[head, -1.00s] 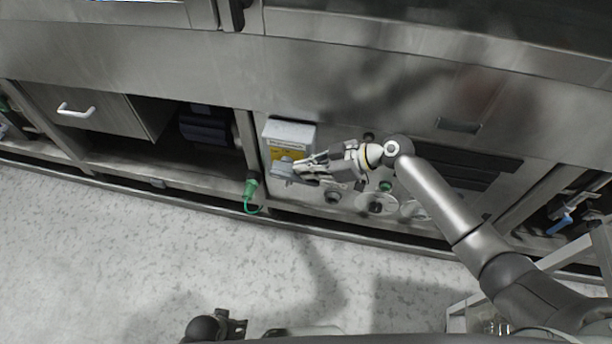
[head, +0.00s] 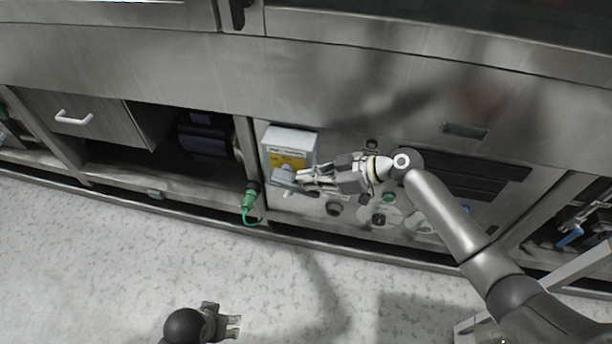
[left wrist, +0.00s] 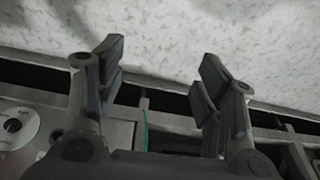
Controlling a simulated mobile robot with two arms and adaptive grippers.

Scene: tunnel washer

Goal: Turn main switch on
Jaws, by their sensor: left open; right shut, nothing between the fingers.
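The main switch is a grey box (head: 290,138) with a yellow plate (head: 294,159) and a grey knob (head: 283,174), low on the machine's front in the head view. My right gripper (head: 302,180) is shut and empty. Its tips are right beside the knob, on its right side; I cannot tell whether they touch it. The fingers partly cover the knob and the panel below. My left gripper (head: 236,326) is low in the head view, over the floor and well away from the switch. In the left wrist view it is open and empty (left wrist: 160,65).
A green plug with a cable (head: 249,198) hangs left of the switch box. Round fittings and a green button (head: 389,196) are on the panel to the right. An open bay (head: 160,170) lies to the left. The floor (head: 90,270) in front is clear.

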